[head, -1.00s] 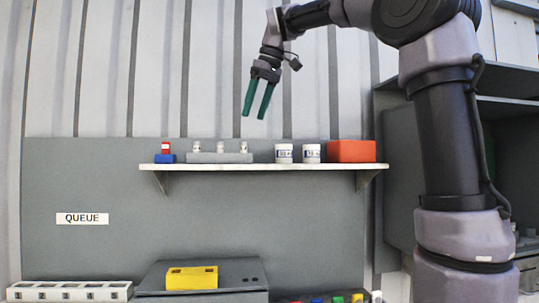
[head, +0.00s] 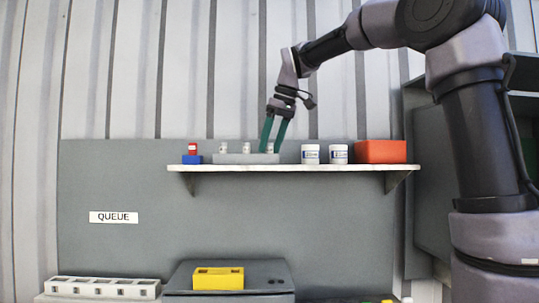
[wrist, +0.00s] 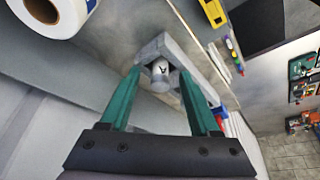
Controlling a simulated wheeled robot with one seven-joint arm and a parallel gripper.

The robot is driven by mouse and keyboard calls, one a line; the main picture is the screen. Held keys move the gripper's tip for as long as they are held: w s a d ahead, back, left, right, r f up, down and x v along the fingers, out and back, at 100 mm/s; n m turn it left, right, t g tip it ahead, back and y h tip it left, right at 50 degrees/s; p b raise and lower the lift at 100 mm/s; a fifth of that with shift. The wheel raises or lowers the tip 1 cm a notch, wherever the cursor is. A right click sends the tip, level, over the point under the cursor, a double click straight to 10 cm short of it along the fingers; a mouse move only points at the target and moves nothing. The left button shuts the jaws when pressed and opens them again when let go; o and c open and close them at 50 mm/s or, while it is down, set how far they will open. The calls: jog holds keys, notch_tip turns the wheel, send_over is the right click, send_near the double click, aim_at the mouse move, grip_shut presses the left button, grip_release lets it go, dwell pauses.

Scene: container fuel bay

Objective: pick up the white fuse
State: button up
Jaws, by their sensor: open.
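Three small white fuses stand in a grey rack (head: 236,158) on the wall shelf: the left fuse (head: 223,147), the middle fuse (head: 246,147) and the right fuse (head: 270,148). My gripper (head: 271,150) is lowered over the right end of the rack, its green fingers pointing down, one on each side of the right fuse. In the wrist view, a white fuse (wrist: 160,78) with a dark mark shows between the open fingertips (wrist: 158,72). The grey rack (wrist: 205,75) runs off behind it. I cannot tell whether the fingers touch the fuse.
Two white labelled jars (head: 310,154) (head: 338,154) and an orange-red box (head: 381,151) stand right of the rack on the shelf (head: 290,168). A blue holder (head: 193,159) with a red fuse (head: 192,148) stands left. Below are a yellow block (head: 218,278) and a white slotted strip (head: 103,287).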

grip_shut()
dwell(0.3)
notch_tip(320, 180, up, 16)
jog(key=shift+r, duration=0.2)
dwell(0.8)
